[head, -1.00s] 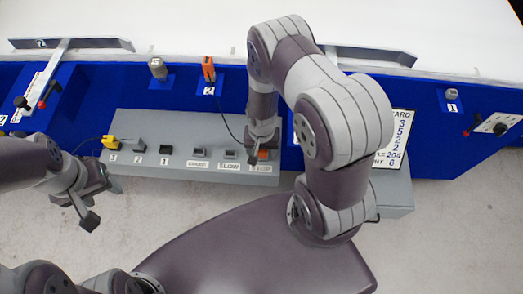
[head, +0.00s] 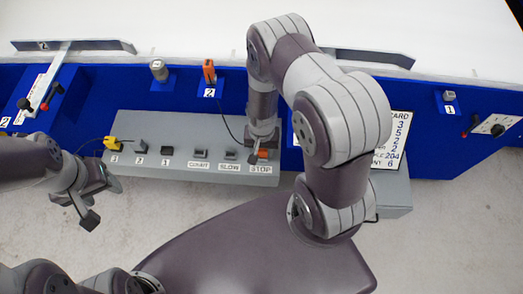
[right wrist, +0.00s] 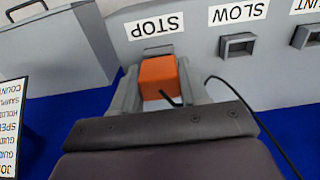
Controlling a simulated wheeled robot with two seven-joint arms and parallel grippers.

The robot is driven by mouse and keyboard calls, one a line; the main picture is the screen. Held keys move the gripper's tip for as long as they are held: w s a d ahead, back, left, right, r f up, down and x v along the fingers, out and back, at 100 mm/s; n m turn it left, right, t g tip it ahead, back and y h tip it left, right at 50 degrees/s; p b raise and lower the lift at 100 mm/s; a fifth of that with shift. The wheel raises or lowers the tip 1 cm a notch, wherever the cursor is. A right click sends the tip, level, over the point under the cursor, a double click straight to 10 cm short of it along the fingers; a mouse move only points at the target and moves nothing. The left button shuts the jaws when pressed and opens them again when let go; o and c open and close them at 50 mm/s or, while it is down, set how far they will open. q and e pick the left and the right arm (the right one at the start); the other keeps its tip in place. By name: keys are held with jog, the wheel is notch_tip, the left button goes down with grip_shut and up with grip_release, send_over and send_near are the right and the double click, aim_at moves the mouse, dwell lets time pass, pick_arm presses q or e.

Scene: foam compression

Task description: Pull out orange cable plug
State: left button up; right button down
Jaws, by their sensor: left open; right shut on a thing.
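The orange cable plug (right wrist: 158,78) is between the two grey fingers of my right gripper (head: 258,149), which is shut on it. The plug is at the socket (right wrist: 158,51) labelled STOP; I cannot tell how deep it sits. It also shows in the head view (head: 264,154), partly hidden by the gripper. A black cable (right wrist: 236,92) runs from it. The cable's other orange end (head: 209,72) stands on the blue panel beside a label 2. My left gripper (head: 101,204) is open and empty, to the left of the grey socket box (head: 190,128).
A yellow plug (head: 112,143) sits at the left end of the box. Several black or grey sockets line its front, among them SLOW (head: 230,155). The floor in front is clear.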

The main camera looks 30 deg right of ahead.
jog(key=shift+r+p, duration=2.25)
jog(key=shift+r, duration=0.3)
